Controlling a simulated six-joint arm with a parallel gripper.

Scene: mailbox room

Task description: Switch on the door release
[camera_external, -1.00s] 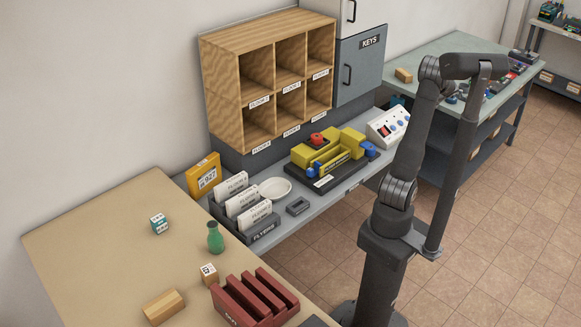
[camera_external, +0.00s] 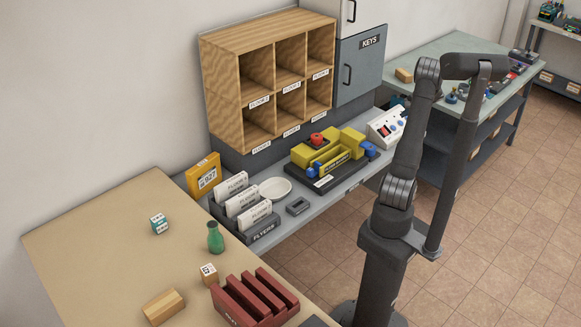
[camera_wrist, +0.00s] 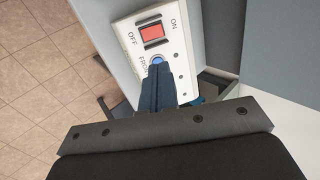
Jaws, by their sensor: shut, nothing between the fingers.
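A white control box (camera_external: 382,128) with a red switch and blue round parts stands at the right end of the grey counter, partly behind my arm. In the wrist view its panel (camera_wrist: 185,62) carries a red rocker switch (camera_wrist: 152,32) between the printed words ON and OFF. I cannot tell which side is pressed in. My gripper (camera_wrist: 157,76) is shut and empty, with its dark fingertips over the panel below the rocker. They partly cover a blue round part (camera_wrist: 157,60) and a label starting "FRON". Contact cannot be told. The gripper is hidden in the external view.
A yellow and black device (camera_external: 330,153) with a red knob sits left of the box. A grey KEYS cabinet (camera_external: 361,70) rises behind the counter. Wooden pigeonholes (camera_external: 250,70) stand at left. A green-topped bench (camera_external: 440,60) is at right.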

